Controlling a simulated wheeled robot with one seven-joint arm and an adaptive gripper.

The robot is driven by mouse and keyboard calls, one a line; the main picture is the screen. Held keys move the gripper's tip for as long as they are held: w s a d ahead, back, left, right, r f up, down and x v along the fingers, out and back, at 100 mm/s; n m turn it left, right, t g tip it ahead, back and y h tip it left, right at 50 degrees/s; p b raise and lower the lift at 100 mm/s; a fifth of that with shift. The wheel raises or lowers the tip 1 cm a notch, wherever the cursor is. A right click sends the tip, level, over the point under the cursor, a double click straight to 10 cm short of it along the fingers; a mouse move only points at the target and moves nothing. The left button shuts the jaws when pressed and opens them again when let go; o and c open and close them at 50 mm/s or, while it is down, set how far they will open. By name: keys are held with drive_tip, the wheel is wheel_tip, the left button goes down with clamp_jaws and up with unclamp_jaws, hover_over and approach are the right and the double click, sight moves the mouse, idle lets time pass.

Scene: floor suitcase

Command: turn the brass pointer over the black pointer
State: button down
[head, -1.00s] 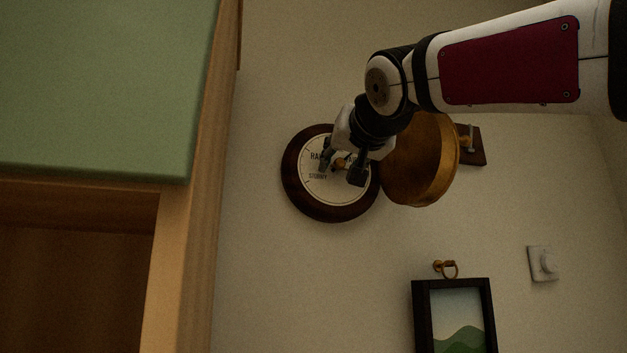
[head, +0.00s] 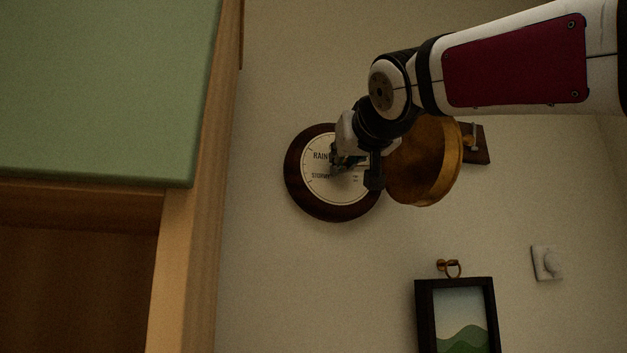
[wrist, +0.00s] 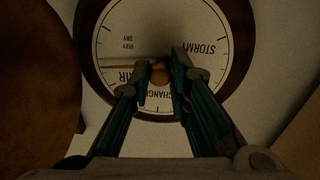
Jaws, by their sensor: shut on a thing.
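A round barometer (head: 300,190) with a dark wooden rim and white dial hangs on the wall; its dial also shows upside down in the wrist view (wrist: 150,25). My gripper (wrist: 160,76) is shut on the small brass knob (wrist: 160,70) at the dial's centre, one finger on each side. In the head view my gripper (head: 356,163) covers the dial's centre and right part. In the wrist view a thin brass-brown pointer (wrist: 122,66) runs left from the knob toward the FAIR lettering. A darker line lies close beside it; I cannot tell whether this is the black pointer or a shadow.
A round brass cover (head: 440,175) stands open right of the dial, close to my wrist. A framed picture (head: 420,320) hangs below, with a wall switch (head: 547,263) to its right. A wooden cabinet (head: 185,270) with a green top (head: 100,90) fills the left.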

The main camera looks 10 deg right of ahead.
drive_tip(key=shift+n+p, duration=1.1)
drive_tip(key=shift+n, duration=2.7)
drive_tip(key=c, duration=1.5)
unclamp_jaws()
drive_tip(key=s, duration=1.2)
drive_tip(key=shift+a+f, duration=0.2)
drive_tip(key=shift+f, duration=0.1)
